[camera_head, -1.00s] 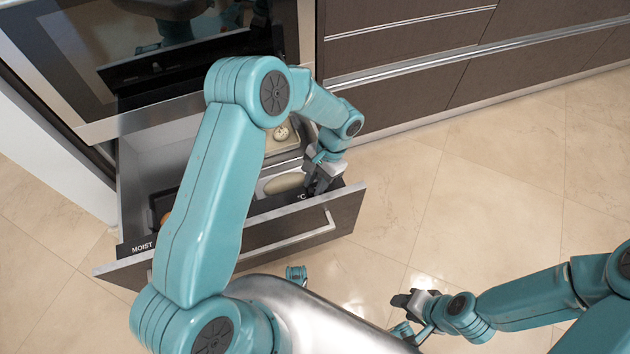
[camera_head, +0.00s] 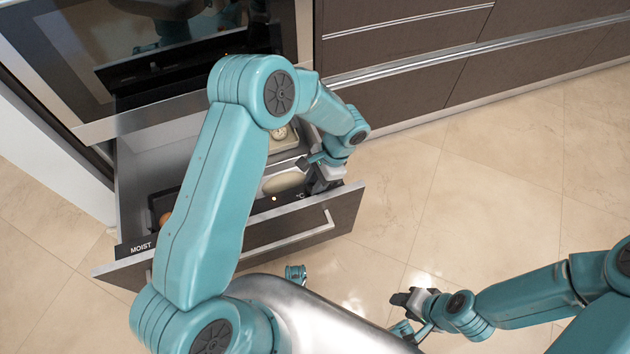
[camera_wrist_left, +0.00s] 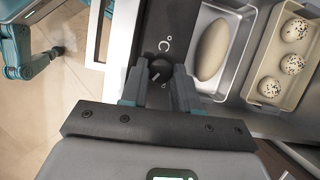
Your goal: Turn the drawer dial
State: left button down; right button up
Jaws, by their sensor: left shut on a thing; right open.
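The drawer dial is a small black knob (camera_wrist_left: 160,69) beside the °C mark on the drawer's black top panel, in the left wrist view. My left gripper (camera_head: 322,180) reaches over the right end of the open drawer front (camera_head: 270,238). Its fingers (camera_wrist_left: 159,88) are shut on the dial, one on each side. In the head view the gripper hides the dial. My right gripper (camera_head: 400,300) is open and empty, low over the floor and apart from the drawer.
Inside the drawer, a metal tray holds a long pale oval thing (camera_wrist_left: 212,50), and a beige tray holds several speckled eggs (camera_wrist_left: 293,63). An oven (camera_head: 180,50) stands above the drawer. Brown cabinets (camera_head: 400,40) line the back. The floor (camera_head: 480,200) to the right is clear.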

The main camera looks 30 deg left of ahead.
pick_arm(q)
jog(key=c, duration=1.1)
grip_release()
